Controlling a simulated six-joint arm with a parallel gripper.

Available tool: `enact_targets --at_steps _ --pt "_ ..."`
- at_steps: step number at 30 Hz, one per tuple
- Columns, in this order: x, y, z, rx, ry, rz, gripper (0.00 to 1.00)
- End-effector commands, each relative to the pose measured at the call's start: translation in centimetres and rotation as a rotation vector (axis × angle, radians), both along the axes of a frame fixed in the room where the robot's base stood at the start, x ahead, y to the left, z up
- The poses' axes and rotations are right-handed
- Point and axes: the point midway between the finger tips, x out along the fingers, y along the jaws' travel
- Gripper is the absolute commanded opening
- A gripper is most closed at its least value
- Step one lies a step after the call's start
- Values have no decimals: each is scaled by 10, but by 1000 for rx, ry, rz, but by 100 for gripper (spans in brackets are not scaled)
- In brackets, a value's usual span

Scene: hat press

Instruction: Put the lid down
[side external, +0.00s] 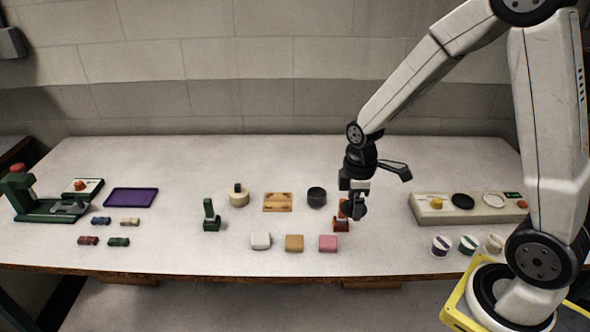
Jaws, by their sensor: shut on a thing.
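My gripper (358,212) is right of the middle of the table, pointing down low over it. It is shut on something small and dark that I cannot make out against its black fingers. An orange-brown upright piece (341,224) stands at its left side, partly hidden; I cannot tell if they touch. A dark round pot (316,197) stands left of the gripper. A cream round pot (238,199) with a brown knob on top stands further left. I cannot tell which thing is the lid.
Three blocks, white (261,241), tan (294,243) and pink (328,243), lie in front. A green upright piece (210,217) stands left. A green press (35,205) and purple tray (131,197) are far left.

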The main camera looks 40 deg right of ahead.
Motion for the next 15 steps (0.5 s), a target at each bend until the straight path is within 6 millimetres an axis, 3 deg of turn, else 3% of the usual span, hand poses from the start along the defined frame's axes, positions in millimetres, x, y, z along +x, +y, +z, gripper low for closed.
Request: enact_targets --at_steps 8,15 --pt "-1 3 -2 0 0 -1 33" --pt "15 1 -10 0 1 -1 33"
